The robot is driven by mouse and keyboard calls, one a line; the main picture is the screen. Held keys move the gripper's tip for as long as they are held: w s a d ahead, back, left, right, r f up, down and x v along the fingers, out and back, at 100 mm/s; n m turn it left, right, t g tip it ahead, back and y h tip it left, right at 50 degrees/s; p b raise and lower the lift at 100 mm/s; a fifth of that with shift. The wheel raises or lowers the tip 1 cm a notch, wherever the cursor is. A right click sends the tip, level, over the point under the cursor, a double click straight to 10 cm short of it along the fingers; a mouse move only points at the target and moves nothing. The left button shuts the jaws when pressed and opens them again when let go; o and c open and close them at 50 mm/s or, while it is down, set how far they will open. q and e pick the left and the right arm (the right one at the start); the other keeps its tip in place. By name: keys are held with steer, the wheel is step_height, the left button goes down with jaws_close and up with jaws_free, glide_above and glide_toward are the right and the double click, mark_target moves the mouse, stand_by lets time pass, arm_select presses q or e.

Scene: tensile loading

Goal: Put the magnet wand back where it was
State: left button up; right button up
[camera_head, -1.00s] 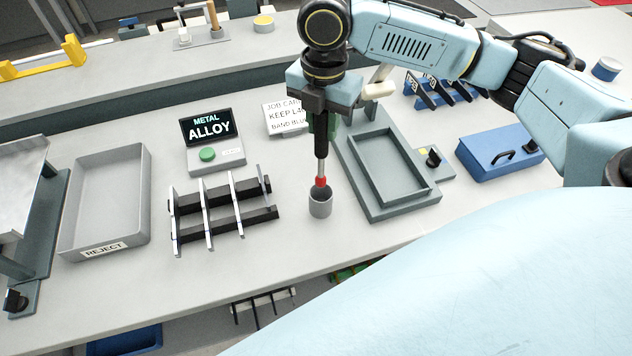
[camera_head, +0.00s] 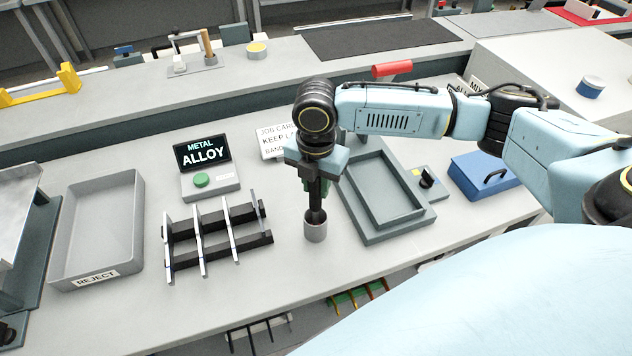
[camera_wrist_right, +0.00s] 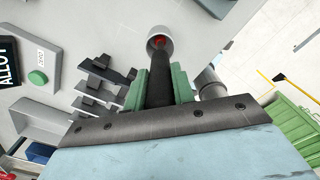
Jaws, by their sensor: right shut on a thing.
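My right gripper (camera_head: 316,190) is shut on the black handle of the magnet wand (camera_head: 317,214) and points straight down. The wand stands upright, its lower end inside the small grey cup (camera_head: 316,232) on the bench. In the right wrist view the wand (camera_wrist_right: 159,78) runs between the green fingers (camera_wrist_right: 158,88) to the cup (camera_wrist_right: 159,36), where its red tip part shows inside the rim. Whether the tip touches the cup's bottom is hidden. My left gripper is not in view.
A black rack with several upright plates (camera_head: 200,243) stands left of the cup. A grey-green tray fixture (camera_head: 390,237) is close on the right. The grey REJECT tray (camera_head: 132,215), a METAL ALLOY display (camera_head: 203,152) and a blue box (camera_head: 478,180) stand further off.

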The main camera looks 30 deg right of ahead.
steer(key=o, duration=1)
steer(key=shift+f, duration=0.1)
step_height(320, 180, up, 12)
steer(key=shift+r, duration=0.15)
